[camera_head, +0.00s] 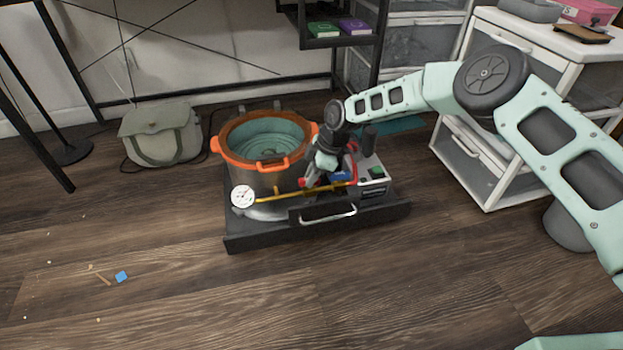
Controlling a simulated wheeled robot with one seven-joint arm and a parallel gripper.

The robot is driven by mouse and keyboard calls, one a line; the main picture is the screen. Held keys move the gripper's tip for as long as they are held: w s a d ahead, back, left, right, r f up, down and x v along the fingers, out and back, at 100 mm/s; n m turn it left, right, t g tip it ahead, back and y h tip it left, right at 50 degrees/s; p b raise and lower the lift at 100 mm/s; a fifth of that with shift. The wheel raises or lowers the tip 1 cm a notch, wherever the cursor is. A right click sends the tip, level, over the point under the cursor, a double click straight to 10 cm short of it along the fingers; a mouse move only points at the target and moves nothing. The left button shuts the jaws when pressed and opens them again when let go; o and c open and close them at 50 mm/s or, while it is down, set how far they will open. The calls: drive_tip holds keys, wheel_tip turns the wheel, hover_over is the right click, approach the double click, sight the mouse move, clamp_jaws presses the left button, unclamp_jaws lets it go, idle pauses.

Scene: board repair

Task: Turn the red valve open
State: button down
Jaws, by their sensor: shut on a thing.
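The red valve (303,182) sits on the yellow pipe (275,196) at the front of an orange-rimmed pot. My gripper (309,179) reaches down from the right and is shut on the red valve, between the pot and the control box. The fingers cover part of the valve, so its turn angle cannot be told. A round white gauge (242,196) stands at the pipe's left end.
The pot (232,170) and a grey box (374,187) with a green part stand on a black base (262,236) with a front handle. A bag (161,136) lies at left. White drawers (490,170) stand at right. The front floor is mostly clear, with small scraps at left.

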drive_tip(key=shift+f+n+b, duration=0.1)
drive_tip(key=shift+n+b, duration=0.2)
drive_tip(key=shift+n, duration=0.4)
drive_tip(key=shift+g, duration=0.3)
drive_tip(key=c, duration=1.4)
unclamp_jaws()
drive_tip(key=shift+o, duration=0.2)
drive_tip(key=p+v, duration=0.7)
drive_tip(key=v, duration=1)
drive_tip(key=shift+r, duration=0.3)
drive_tip(key=shift+w+a, duration=0.1)
drive_tip(key=shift+w, duration=0.05)
